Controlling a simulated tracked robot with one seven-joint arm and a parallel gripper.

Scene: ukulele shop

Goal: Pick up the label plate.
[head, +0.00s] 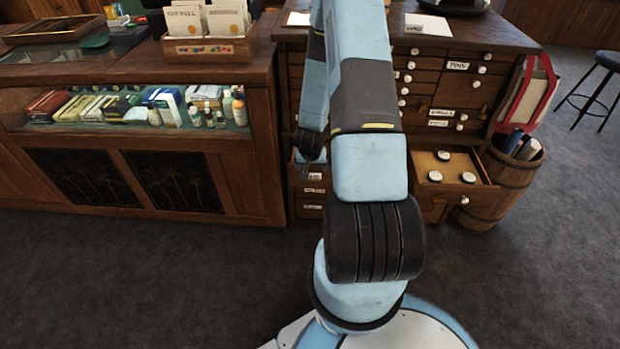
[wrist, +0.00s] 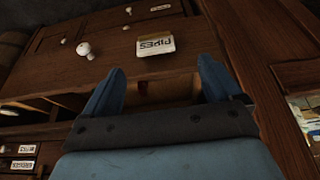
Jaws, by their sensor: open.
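The plate is past the gap, not between the fingers. In the head view, my gripper (head: 310,146) hangs at the left part of the drawer cabinet (head: 345,36); the arm hides much of the cabinet front, and I cannot pick out this plate there.
An open drawer (head: 435,190) holding several white-topped round items juts out at the right. A barrel (head: 508,185) stands beside it, and a stool (head: 605,62) farther right. A glass display counter (head: 140,140) is at the left. White knobs (wrist: 84,50) stick out near the plate.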

